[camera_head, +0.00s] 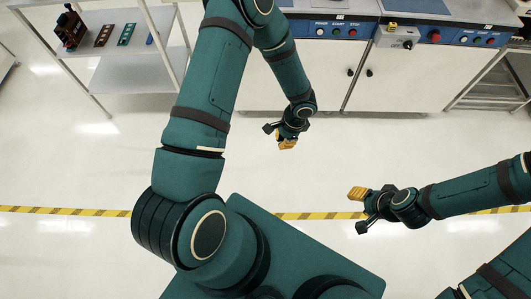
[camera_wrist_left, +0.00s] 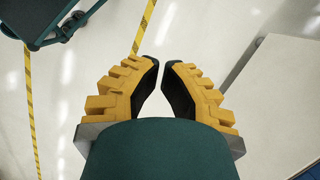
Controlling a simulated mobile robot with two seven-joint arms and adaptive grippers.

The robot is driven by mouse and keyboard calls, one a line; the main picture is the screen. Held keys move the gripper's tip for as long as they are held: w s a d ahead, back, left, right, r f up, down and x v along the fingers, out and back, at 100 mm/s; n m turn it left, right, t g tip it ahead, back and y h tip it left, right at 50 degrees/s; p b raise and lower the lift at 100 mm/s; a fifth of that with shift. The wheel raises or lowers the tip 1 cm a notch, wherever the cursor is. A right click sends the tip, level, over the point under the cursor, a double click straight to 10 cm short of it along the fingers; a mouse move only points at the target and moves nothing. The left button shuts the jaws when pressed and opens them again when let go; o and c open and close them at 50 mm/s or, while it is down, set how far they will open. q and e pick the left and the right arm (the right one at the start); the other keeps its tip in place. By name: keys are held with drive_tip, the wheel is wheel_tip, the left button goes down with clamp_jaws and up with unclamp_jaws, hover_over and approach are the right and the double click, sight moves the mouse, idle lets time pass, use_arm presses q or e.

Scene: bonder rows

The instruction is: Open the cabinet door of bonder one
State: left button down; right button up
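Two white cabinet doors, a left one (camera_head: 317,75) and a right one (camera_head: 400,80), stand shut side by side below the blue control panels in the head view. Each has a small dark knob near their shared seam, the left knob (camera_head: 350,72) and the right knob (camera_head: 369,72). I cannot read which bonder they belong to. My left gripper (camera_head: 287,143) is in front of the left door, apart from it and the knobs. The left wrist view shows its yellow fingers (camera_wrist_left: 161,65) empty, with a narrow gap between the tips. My right gripper (camera_head: 358,194) is farther back over the floor; its finger gap is unclear.
A metal shelf (camera_head: 125,75) with small parts stands at the upper left. A switch box (camera_head: 396,37) sits on the right panel's front. A rack (camera_head: 495,80) is at the right edge. Floor before the doors is clear, with a yellow-black stripe (camera_head: 70,211) behind.

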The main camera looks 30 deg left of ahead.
use_arm(q)
drive_tip(key=s+a+f, duration=0.4)
drive_tip(key=f, duration=0.5)
drive_tip(key=shift+s+a+f+b, duration=0.2)
drive_tip(key=shift+a+f+b, duration=0.1)
drive_tip(key=shift+f, duration=0.05)
idle(1.4)
